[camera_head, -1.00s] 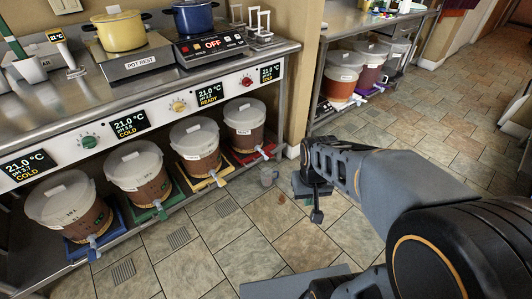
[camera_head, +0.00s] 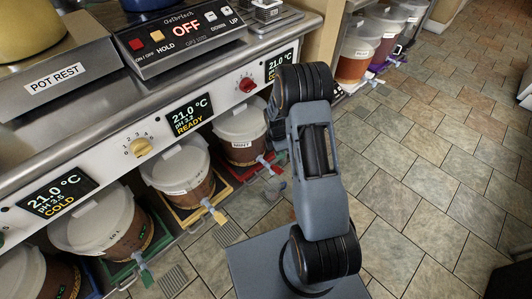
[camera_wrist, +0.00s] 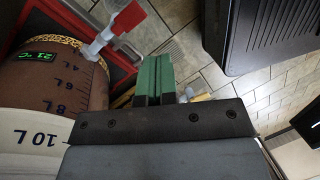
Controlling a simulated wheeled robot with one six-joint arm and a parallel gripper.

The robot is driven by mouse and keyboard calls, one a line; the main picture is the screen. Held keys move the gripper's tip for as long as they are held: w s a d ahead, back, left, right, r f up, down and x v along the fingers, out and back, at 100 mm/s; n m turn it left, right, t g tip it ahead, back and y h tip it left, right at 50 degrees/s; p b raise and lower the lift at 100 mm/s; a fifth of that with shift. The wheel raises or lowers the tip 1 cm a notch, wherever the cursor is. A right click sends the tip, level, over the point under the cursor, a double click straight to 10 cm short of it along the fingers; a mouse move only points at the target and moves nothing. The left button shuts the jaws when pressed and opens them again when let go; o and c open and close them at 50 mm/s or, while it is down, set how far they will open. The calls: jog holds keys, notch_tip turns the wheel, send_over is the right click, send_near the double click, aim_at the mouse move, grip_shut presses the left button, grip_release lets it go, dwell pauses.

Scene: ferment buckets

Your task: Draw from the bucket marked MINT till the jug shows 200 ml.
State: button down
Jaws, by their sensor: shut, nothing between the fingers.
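The bucket marked MINT (camera_head: 240,130) stands in the red tray (camera_head: 237,172), its label facing out. Its tap with a red handle (camera_head: 274,168) points toward the aisle. In the wrist view, the bucket's brown body with litre marks (camera_wrist: 55,90) lies at left and the red tap handle (camera_wrist: 128,17) at top. My gripper (camera_wrist: 154,62), with green fingertips, is shut and empty, apart from the handle. My arm hides the gripper in the head view.
A bucket in a yellow tray (camera_head: 182,178) and one in a green tray (camera_head: 105,225) stand to the left. The steel counter with its control panel (camera_head: 155,140) overhangs the buckets. More buckets (camera_head: 358,55) stand at the back. The tiled floor (camera_head: 430,180) at right is clear.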

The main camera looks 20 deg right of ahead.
aim_at(280, 171)
jog(key=w+n, duration=0.2)
jog(key=n, duration=0.1)
jog(key=w+n, duration=0.1)
jog(key=n, duration=0.1)
jog(key=shift+w+r+t, duration=0.25)
jog(key=shift+r+t, duration=0.1)
jog(key=shift+t, duration=0.05)
jog(key=shift+f, duration=0.1)
jog(key=f+b, duration=0.2)
jog(key=f, duration=0.2)
jog(key=s+f+b, duration=0.1)
jog(key=f, duration=0.4)
jog(key=s+d+f+b, duration=0.1)
jog(key=f+b, duration=0.1)
jog(key=f, duration=0.2)
jog(key=shift+s+f+b, duration=0.15)
jog(key=shift+f+b, duration=0.15)
jog(key=shift+b, duration=0.05)
jog(key=shift+d, duration=0.1)
